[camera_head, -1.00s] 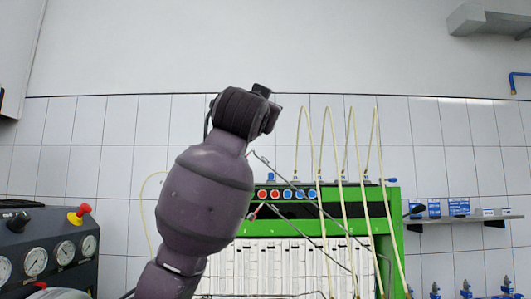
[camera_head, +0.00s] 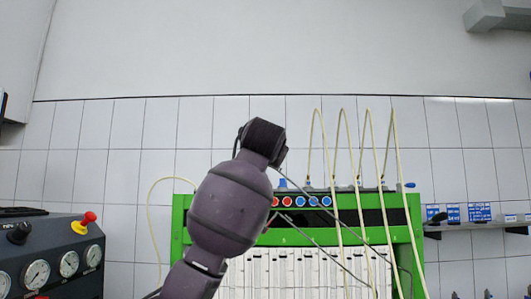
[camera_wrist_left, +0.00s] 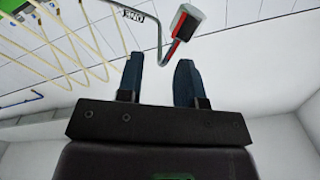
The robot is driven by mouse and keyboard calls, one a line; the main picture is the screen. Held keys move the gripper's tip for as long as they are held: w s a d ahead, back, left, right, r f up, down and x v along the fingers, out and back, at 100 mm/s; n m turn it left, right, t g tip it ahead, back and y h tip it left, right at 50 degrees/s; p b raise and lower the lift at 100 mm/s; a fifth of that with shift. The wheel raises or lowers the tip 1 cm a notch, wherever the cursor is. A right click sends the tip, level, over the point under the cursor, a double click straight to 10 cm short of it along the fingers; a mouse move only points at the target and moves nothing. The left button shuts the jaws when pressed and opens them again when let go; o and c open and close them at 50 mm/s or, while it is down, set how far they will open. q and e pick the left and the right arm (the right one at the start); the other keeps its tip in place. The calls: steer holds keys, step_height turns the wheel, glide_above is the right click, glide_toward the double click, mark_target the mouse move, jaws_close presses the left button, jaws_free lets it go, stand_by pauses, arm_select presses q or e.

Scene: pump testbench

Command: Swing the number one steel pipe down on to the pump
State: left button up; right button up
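In the left wrist view a bent grey steel pipe (camera_wrist_left: 158,30) with a tag reading ONE (camera_wrist_left: 132,15) runs just beyond my left fingers. Its end carries a red and dark sleeve with a pale tip (camera_wrist_left: 183,28). My left gripper (camera_wrist_left: 158,68) is open, with the pipe beyond the gap and nothing visible between its fingers. In the head view my left arm stands in front of the green test bench (camera_head: 412,215), and its fingers cannot be made out. Thin steel pipes slant down to the right beside it. The pump and my right gripper are not in view.
Several yellow hoses (camera_head: 345,170) loop up from the bench top and hang down its front. A dark gauge console (camera_head: 50,255) with a red knob (camera_head: 89,217) stands at left. A wall shelf (camera_head: 480,225) with blue boxes is at right.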

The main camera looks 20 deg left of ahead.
arm_select(q)
steer(key=shift+p+x, duration=0.55)
steer(key=shift+x, duration=1.45)
steer(key=shift+a+f, duration=0.1)
jaws_close()
